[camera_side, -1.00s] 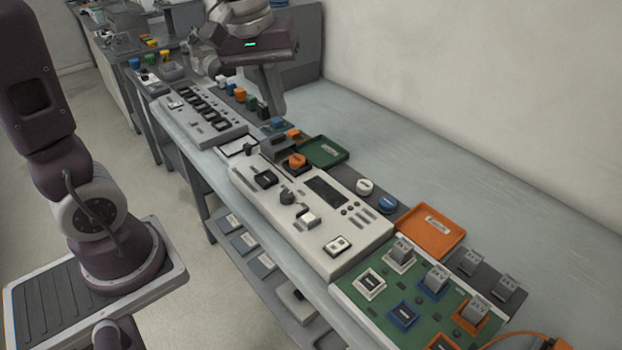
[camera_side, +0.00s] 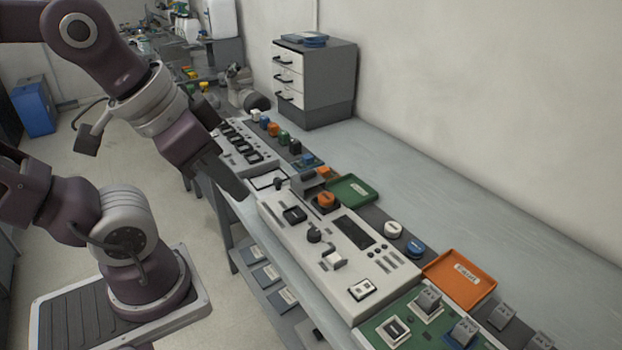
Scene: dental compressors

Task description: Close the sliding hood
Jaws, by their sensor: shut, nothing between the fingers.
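The light-grey control console (camera_side: 362,266) lies on the bench in the side view. A small grey block, which looks like the sliding hood (camera_side: 309,183), sits at its far end, just behind an orange knob (camera_side: 326,199). The knob shows uncovered. I cannot make out the hood's rails. My gripper (camera_side: 240,192) is shut and empty. It points down and to the right, at the left of the console's far end, and appears apart from the hood.
A green tray (camera_side: 352,188) lies just behind the console, and an orange tray (camera_side: 445,273) lies to the right. Dark, white and blue knobs stand around. A drawer cabinet (camera_side: 318,82) stands at the back. The bench along the wall is clear.

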